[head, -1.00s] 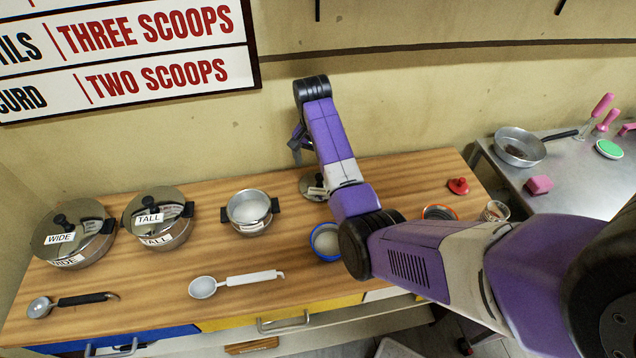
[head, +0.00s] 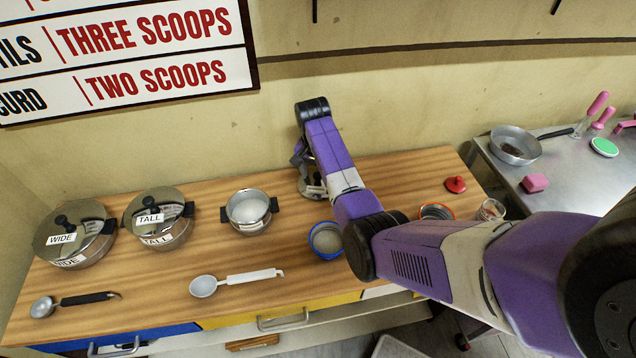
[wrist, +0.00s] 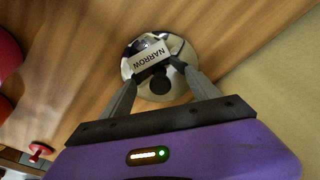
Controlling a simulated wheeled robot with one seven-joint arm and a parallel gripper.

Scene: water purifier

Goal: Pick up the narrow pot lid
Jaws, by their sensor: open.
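The narrow pot lid (wrist: 178,91) lies on the wooden counter in the wrist view, a round shiny lid with a dark knob and a white label reading NARROW. My gripper (wrist: 160,68) is open, with one finger on each side of the lid's knob and label. I cannot tell whether the fingers touch the lid. In the head view the lid (head: 312,190) is mostly hidden behind my gripper (head: 305,180) and arm.
The open narrow pot (head: 249,222) stands to the left, with the lidded tall pot (head: 165,236) and wide pot (head: 92,252) beyond. A blue-rimmed bowl (head: 327,240), ladle (head: 204,286) and red lid (head: 456,184) are nearby. The wall is close behind.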

